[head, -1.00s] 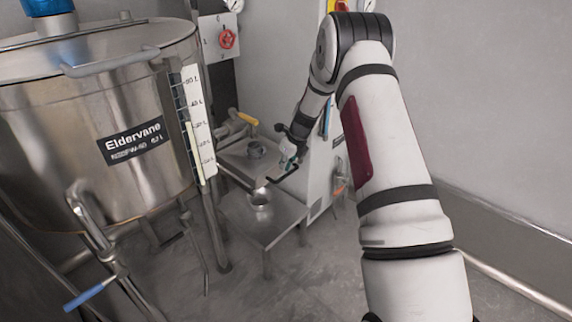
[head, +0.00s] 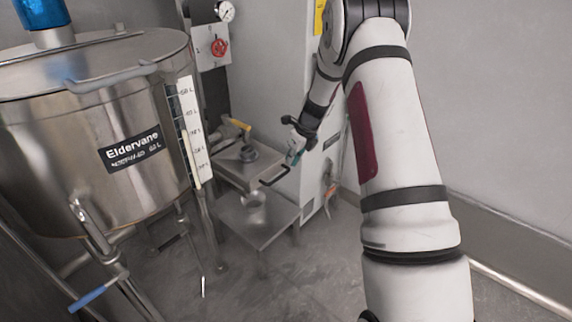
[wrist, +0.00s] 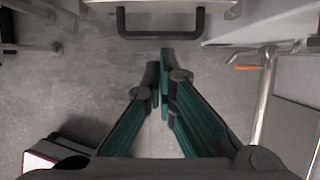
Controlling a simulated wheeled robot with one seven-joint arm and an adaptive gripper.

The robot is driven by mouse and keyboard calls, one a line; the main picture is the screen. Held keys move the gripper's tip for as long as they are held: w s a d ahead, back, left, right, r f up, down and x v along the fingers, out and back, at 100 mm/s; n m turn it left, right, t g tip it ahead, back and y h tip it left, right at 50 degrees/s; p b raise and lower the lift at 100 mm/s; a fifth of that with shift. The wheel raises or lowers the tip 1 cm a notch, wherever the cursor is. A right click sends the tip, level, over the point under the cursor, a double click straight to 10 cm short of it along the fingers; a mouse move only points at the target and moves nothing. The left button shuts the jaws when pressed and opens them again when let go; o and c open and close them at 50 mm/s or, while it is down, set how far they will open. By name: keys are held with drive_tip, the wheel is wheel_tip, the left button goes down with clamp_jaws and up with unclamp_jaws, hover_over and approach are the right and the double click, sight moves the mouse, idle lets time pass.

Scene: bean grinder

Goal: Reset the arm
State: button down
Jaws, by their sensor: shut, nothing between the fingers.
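My gripper (wrist: 159,80) shows in the wrist view with its two dark green and black fingers brought together and nothing between them. Below the fingers is bare grey floor. In the head view my gripper (head: 294,158) is small and partly hidden at the end of my arm. It is close to the black handle (head: 274,178) on the front of the grinder's metal tray unit. In the wrist view the same black handle (wrist: 160,34) lies beyond the fingertips, with a visible gap between.
A large steel tank (head: 85,150) labelled Eldervane stands at the left. A low metal stand (head: 257,222) holds a small metal cup (head: 253,198). A tall white cabinet (head: 318,165) is behind my arm. Open floor lies in front.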

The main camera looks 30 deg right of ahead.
drive_tip(key=shift+v, duration=1.25)
drive_tip(key=s+a+r+n+g, duration=0.1)
drive_tip(key=s+a+r+n, duration=0.7)
drive_tip(key=s+r, duration=0.15)
drive_tip(key=s+a+r+n+g, duration=0.1)
drive_tip(key=s+a+r+n, duration=0.7)
drive_tip(key=r, duration=0.3)
drive_tip(key=s+a+r+n+g+h, duration=0.15)
drive_tip(key=s+n, duration=0.65)
drive_tip(key=s, duration=0.8)
drive_tip(key=s+a+n, duration=0.3)
drive_tip(key=s+n, duration=0.5)
drive_tip(key=s, duration=0.7)
wheel_tip(320, 180, up, 25)
drive_tip(key=t+p, duration=0.3)
drive_tip(key=p, duration=2)
